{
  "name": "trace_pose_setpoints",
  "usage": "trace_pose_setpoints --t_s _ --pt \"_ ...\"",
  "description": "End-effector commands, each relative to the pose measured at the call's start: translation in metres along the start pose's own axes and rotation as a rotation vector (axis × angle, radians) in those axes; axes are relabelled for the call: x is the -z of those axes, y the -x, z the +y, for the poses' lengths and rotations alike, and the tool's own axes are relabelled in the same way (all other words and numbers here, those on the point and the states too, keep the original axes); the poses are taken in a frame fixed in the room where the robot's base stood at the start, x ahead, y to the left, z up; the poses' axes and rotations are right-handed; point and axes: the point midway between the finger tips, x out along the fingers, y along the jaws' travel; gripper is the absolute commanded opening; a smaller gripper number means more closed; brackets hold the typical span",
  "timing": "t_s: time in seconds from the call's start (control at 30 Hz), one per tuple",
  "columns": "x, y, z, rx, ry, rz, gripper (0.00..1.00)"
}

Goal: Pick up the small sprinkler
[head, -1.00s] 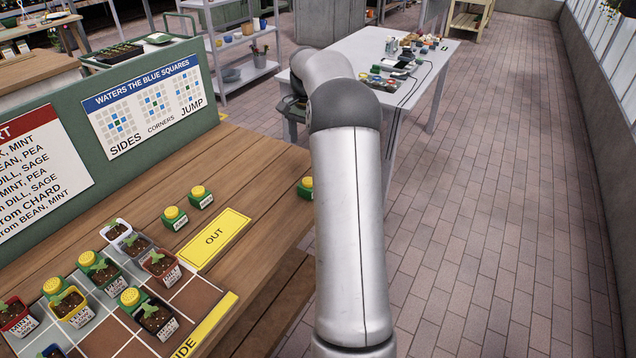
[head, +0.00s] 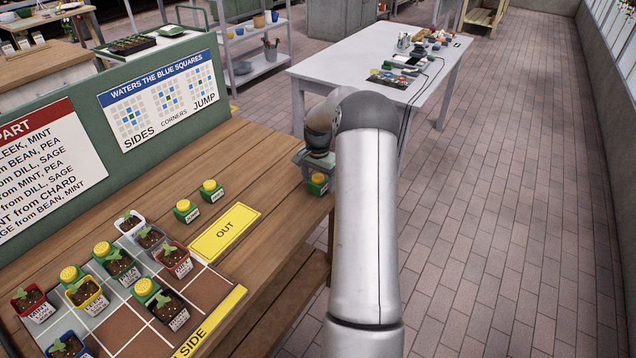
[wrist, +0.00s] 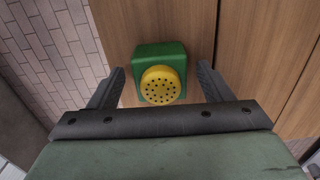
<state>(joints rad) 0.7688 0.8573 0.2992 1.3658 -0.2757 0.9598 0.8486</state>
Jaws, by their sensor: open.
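A small green sprinkler with a yellow perforated head (wrist: 160,86) stands on the wooden bench between my gripper's open fingers in the wrist view. It also shows in the head view (head: 317,183) near the bench's right edge, partly hidden under my gripper. My gripper (wrist: 160,90) is open, with one finger on each side of the sprinkler and a gap visible on both sides. Two more green and yellow sprinklers stand on the bench, one nearer (head: 187,211) and one farther (head: 211,190), by the yellow OUT card. Their labels are too small to read.
The yellow OUT card (head: 225,235) lies left of my arm. A tiled grid (head: 208,290) holds several potted seedlings and sprinklers at the lower left. A green board (head: 222,100) with signs stands behind. A white table (head: 335,70) with small items stands beyond the bench.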

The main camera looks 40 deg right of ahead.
Motion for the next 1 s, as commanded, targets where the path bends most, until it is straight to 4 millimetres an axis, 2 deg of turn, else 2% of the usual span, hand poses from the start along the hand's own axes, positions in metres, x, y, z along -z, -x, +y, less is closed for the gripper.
trace_pose_setpoints --t_s 0.13,0.33,0.37,0.5,0.53,0.87,1.0 --pt "-0.001 -0.010 -0.001 0.001 0.001 -0.001 0.73" --pt "0.000 -0.011 -0.001 0.001 0.001 0.000 0.73" --pt "0.000 -0.011 0.000 0.001 0.001 0.000 0.67" --pt "0.000 -0.011 0.000 0.001 0.001 0.001 0.28" --pt "0.000 -0.011 0.000 0.001 0.001 0.000 0.21" --pt "0.000 -0.008 -0.001 0.001 0.001 0.002 0.21" --pt "0.001 0.001 -0.001 0.001 0.001 0.004 0.21"
